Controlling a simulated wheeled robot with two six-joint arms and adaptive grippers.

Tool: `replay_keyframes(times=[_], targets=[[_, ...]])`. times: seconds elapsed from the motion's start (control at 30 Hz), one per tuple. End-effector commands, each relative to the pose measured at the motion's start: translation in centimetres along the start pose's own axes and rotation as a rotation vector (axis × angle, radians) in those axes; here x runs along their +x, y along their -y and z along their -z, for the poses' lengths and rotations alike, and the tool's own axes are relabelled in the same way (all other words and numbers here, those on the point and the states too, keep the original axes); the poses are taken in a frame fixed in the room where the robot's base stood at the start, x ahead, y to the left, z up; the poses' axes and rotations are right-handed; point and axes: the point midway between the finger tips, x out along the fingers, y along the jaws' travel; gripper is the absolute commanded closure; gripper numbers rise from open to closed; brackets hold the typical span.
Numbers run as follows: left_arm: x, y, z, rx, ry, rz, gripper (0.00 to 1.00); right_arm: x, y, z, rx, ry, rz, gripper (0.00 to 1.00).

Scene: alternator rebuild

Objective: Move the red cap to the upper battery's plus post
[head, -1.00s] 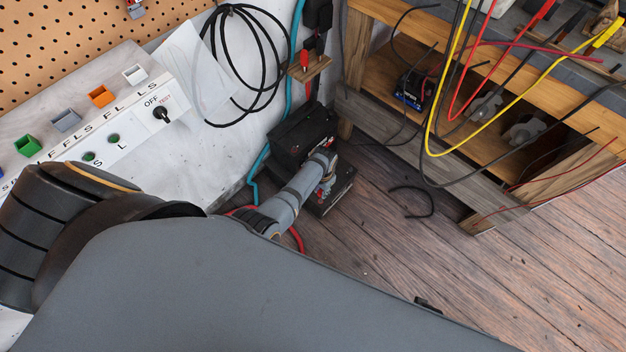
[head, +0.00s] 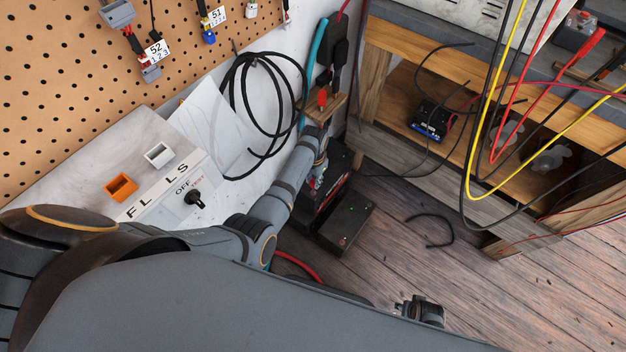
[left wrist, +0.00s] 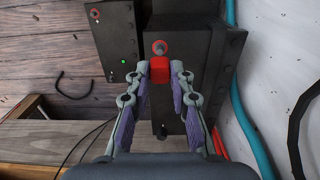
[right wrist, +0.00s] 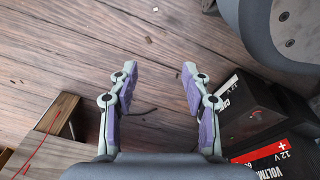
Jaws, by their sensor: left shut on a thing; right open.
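The red cap (left wrist: 160,70) is between the fingertips of my left gripper (left wrist: 159,76) in the left wrist view. The gripper is shut on it. Just beyond the cap is a grey post with a red ring (left wrist: 160,46) on a black battery top (left wrist: 195,45). I cannot tell the gap between cap and post. In the head view my left gripper (head: 319,136) is over the dark battery (head: 339,160) by the wall, and the cap is hidden. My right gripper (right wrist: 156,88) is open and empty above the floor. Batteries with 12 V labels (right wrist: 248,103) are at its right.
A black box with a green light (head: 345,222) stands beside the battery. A teal hose (left wrist: 247,120) and wall are close by. The wooden bench (head: 400,165) stands right; floor in front is mostly clear.

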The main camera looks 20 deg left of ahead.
Motion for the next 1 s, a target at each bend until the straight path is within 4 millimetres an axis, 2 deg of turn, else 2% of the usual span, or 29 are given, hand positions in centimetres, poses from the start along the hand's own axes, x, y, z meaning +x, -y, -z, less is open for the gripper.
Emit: replay_keyframes(times=[0.03, 0.2, 0.5, 0.8, 1.0], targets=[[0.7, 0.0, 0.0, 0.000, 0.000, 0.000, 0.91, 0.0, 0.2, 0.6, 0.001, -0.003, 0.003, 0.52], [1.8, 0.0, 0.0, 0.000, 0.000, 0.000, 0.91, -1.9, 0.7, 2.8, 0.002, -0.003, 0.013, 0.52], [3.0, 0.0, -0.1, 0.000, 0.001, 0.000, 0.91, -6.0, 1.7, 5.2, 0.002, 0.005, 0.035, 0.52], [3.7, 0.0, 0.0, 0.000, 0.000, 0.000, 0.91, -9.3, 2.2, 6.3, -0.001, 0.012, 0.050, 0.52], [3.7, 0.0, 0.0, 0.000, 0.000, 0.000, 0.91, -9.9, 2.3, 6.5, -0.002, 0.014, 0.052, 0.52]])
